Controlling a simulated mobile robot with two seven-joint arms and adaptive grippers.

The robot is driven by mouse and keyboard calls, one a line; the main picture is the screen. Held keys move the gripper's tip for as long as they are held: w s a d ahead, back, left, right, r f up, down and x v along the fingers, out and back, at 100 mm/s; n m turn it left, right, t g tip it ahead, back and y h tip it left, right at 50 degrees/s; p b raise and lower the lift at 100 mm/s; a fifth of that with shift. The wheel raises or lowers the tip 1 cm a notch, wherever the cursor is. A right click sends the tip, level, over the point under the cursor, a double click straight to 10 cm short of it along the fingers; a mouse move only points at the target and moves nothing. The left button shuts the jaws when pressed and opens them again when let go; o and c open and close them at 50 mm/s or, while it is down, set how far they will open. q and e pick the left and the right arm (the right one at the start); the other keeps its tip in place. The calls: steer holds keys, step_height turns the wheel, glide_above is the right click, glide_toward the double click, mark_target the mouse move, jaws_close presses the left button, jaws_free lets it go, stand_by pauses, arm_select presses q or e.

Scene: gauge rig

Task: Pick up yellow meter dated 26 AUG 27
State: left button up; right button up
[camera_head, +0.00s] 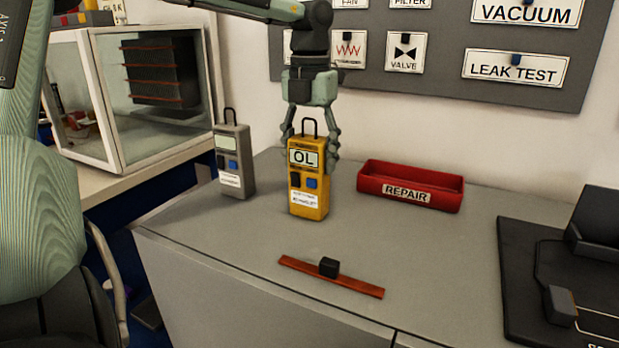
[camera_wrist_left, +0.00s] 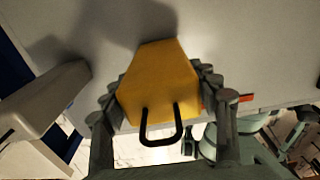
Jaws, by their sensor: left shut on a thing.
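The yellow meter (camera_head: 309,190) stands upright on the grey bench in the head view, with a black loop handle, a display reading OL and a white label whose date is too small to read. My left gripper (camera_head: 310,150) comes down from above and is shut on the meter's upper part, one finger on each side. In the left wrist view the yellow meter (camera_wrist_left: 160,80) is seen from above between the fingers of my left gripper (camera_wrist_left: 160,105). I cannot tell whether its base touches the bench. My right gripper is not in view.
A grey meter (camera_head: 234,160) stands close by on the left. A red REPAIR tray (camera_head: 410,187) lies to the right. A brown strip with a black block (camera_head: 329,268) lies in front. A black stand (camera_head: 560,270) is at far right. A glass-sided cabinet (camera_head: 88,95) is at left.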

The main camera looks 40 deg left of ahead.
arm_select(q)
steer(key=c, duration=0.4)
steer(key=shift+r, duration=0.1)
